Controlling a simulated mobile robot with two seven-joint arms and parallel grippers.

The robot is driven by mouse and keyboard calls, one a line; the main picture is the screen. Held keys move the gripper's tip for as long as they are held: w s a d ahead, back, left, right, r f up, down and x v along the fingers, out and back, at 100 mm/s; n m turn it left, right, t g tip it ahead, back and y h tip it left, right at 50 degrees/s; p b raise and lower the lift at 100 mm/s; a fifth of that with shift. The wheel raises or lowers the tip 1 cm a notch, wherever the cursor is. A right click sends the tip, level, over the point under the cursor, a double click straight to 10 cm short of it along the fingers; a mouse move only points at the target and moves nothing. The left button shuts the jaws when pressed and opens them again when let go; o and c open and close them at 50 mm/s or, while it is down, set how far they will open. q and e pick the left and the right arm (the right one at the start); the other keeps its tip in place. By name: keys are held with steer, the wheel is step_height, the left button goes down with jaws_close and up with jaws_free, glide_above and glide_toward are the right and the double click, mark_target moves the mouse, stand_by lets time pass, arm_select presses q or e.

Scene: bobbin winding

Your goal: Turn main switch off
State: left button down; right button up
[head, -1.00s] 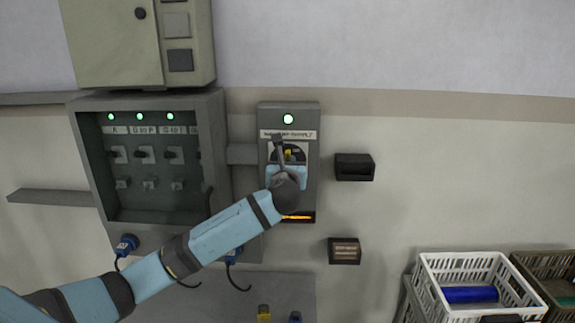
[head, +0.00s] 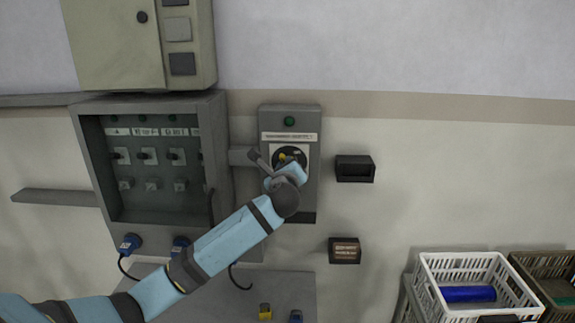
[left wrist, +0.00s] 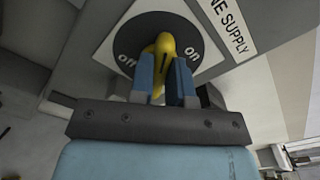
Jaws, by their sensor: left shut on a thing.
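The main switch is a grey box (head: 311,190) on the wall, with a lamp (head: 289,121) that is dark. Its yellow handle (left wrist: 163,50) sits on a round black dial (left wrist: 128,42) marked "off" on the left and "on" on the right in the left wrist view. My left gripper (left wrist: 160,78) is shut on the yellow handle, one blue finger on each side. In the head view the gripper (head: 283,166) is tilted and hides much of the dial. The handle's exact pointing direction is partly hidden by the fingers. My right gripper is not in view.
An open grey panel (head: 150,208) with dark lamps and several small switches hangs left of the box. A black holder (head: 355,168) and a small box (head: 345,251) are on the wall to the right. A white crate (head: 430,272) stands lower right.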

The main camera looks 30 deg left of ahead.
arm_select(q)
steer(key=n, duration=0.7)
steer(key=n+b, duration=0.1)
steer(key=n, duration=0.2)
steer(key=shift+s+a+f+n, duration=0.1)
steer(key=shift+f+n, duration=0.3)
stand_by(0.3)
steer(key=c, duration=1.1)
jaws_free()
steer(key=b+v, duration=0.1)
steer(key=v, duration=1.2)
steer(key=shift+s+b, duration=0.3)
steer(key=shift+s, duration=0.1)
